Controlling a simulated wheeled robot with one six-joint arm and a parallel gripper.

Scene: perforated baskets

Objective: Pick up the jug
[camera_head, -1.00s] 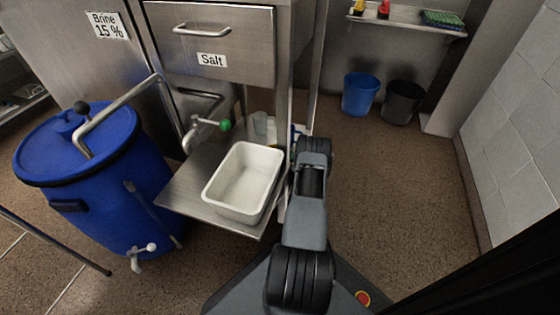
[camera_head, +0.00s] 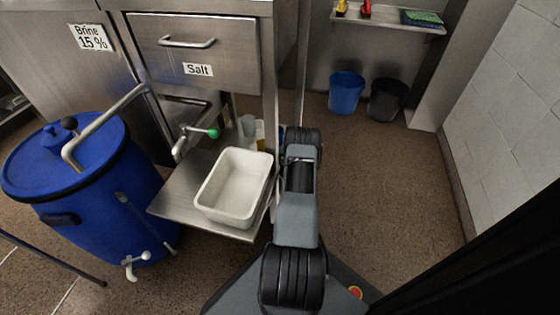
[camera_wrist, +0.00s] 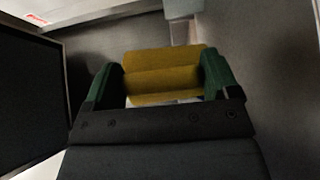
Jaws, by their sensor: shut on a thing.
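In the wrist view my gripper (camera_wrist: 160,78) has its green fingers on either side of a yellow thing (camera_wrist: 163,66) and is shut on it. I cannot tell for sure that it is the jug. In the head view a yellow patch (camera_head: 260,134) shows at the back of the steel shelf, next to a pale translucent container (camera_head: 248,126) that looks like a jug. My arm hides the gripper in the head view.
A white basin (camera_head: 234,186) sits on the steel shelf (camera_head: 172,203), below a tap with a green knob (camera_head: 213,133). A blue barrel (camera_head: 95,205) stands on the left. Blue (camera_head: 346,92) and black (camera_head: 387,99) bins stand at the back. The floor on the right is clear.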

